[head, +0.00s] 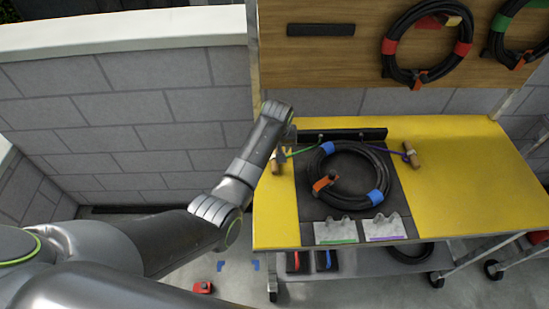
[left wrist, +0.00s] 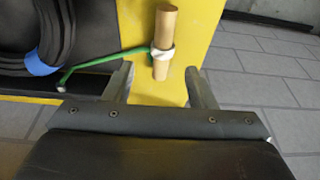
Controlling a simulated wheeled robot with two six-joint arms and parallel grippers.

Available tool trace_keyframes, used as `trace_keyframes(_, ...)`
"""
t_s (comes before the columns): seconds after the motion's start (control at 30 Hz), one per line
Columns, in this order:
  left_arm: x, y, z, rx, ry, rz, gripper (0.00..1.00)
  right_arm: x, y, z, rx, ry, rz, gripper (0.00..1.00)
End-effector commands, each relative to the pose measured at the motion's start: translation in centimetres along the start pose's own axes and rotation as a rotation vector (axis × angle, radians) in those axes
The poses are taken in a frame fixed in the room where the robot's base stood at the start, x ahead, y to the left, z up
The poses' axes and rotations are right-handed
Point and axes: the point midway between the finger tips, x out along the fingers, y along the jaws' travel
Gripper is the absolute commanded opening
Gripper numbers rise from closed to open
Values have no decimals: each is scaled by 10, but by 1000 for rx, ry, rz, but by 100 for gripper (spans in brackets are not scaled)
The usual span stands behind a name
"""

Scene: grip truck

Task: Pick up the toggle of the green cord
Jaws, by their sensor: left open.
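The green cord's toggle is a short wooden rod. In the left wrist view the toggle (left wrist: 165,45) lies on the yellow tabletop with a pale band around its middle, where the green cord (left wrist: 105,62) meets it. My left gripper (left wrist: 160,88) is open, its two fingers to either side of the toggle's near end, with nothing held. I cannot tell how far above the table the fingers are. In the head view the toggle (head: 276,166) is partly hidden by my left gripper (head: 283,157), and the green cord (head: 302,152) runs right towards the coiled black cable (head: 350,177).
The coil lies on a dark mat (head: 310,205) on the yellow table (head: 475,190). A purple cord (head: 392,153) with another wooden toggle (head: 411,154) is at its right. Labelled cards (head: 335,230) lie in front. A dark bar (head: 355,135) stands behind. The table's right side is clear.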

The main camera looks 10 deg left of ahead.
Motion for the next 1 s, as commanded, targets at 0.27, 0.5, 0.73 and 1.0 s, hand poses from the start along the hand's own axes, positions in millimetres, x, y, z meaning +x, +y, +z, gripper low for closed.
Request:
trace_keyframes(0.27,20,-3,3,0,-3,-2,51,-10,2,-1,-1,0,1,61)
trace_keyframes(0.5,46,-3,4,1,0,-2,51,-9,5,-1,-2,0,5,61)
trace_keyframes(0.73,53,-3,4,-1,1,0,51,-9,5,-1,-2,0,5,61)
trace_keyframes(1.0,52,-3,4,-1,1,0,38,-9,4,-1,-2,0,4,61)
